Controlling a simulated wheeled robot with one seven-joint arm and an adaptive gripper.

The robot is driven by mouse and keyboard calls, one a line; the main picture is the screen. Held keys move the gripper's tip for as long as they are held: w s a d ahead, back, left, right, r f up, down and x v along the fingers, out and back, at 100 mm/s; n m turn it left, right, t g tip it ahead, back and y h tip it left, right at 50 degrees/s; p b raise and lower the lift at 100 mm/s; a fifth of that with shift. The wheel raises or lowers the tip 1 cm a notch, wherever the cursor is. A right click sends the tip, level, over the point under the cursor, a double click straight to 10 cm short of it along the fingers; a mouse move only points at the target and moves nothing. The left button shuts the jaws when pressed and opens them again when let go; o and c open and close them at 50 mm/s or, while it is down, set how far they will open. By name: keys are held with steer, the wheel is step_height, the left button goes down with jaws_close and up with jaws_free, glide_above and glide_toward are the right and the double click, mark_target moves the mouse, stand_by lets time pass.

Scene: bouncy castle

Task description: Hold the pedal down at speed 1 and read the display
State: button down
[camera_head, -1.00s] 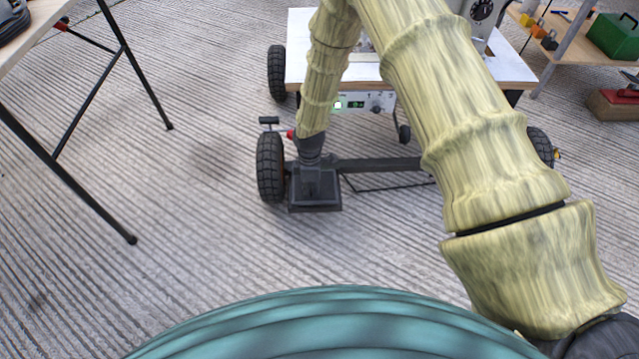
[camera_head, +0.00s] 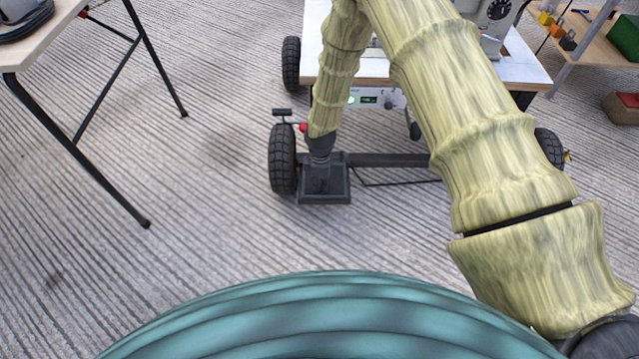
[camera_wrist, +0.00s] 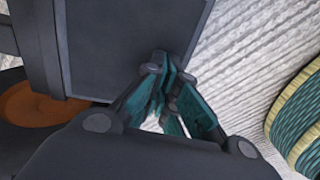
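The dark square pedal (camera_head: 340,196) lies on the floor beside the front left wheel of a white-topped cart (camera_head: 455,70). It also fills the upper part of the wrist view (camera_wrist: 125,40). My gripper (camera_head: 319,180) points down at the pedal, its tip against or just above it; contact is not clear. In the wrist view its teal-padded fingers (camera_wrist: 165,72) meet at their tips, with nothing seen between them. The small display (camera_head: 368,99) glows green on the control panel under the cart top. Its digits are too small to read. A dial (camera_head: 389,103) sits beside it.
The cart has black wheels (camera_head: 283,158) and a low dark crossbar (camera_head: 390,160). A red knob (camera_head: 303,127) is close to my forearm. A folding-leg table (camera_head: 35,50) stands left, a shelf (camera_head: 590,40) at upper right. The floor between is clear.

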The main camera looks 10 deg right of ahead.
step_height(320, 180, up, 14)
steer(key=s+p, duration=0.1)
steer(key=p, duration=0.5)
steer(key=shift+a+f, duration=0.15)
steer(key=shift+f, duration=0.1)
steer(key=shift+s, duration=0.15)
steer(key=s+d+f+m+y, duration=0.15)
steer(key=s+f+m, duration=0.4)
steer(key=s, duration=0.65)
steer(key=s+d+m+h+p, duration=0.1)
steer(key=s+d+m, duration=0.25)
steer(key=s, duration=0.45)
steer(key=s+d+m, duration=0.2)
steer(key=s+m, duration=0.2)
steer(key=s, duration=0.4)
steer(key=s+d+m+h+p, duration=0.1)
steer(key=s+d+m, duration=0.2)
steer(key=s, duration=0.5)
step_height(320, 180, up, 30)
steer(key=p, duration=2.9)
steer(key=shift+f, duration=0.25)
steer(key=shift+d+y, duration=0.1)
steer(key=shift+y, duration=0.15)
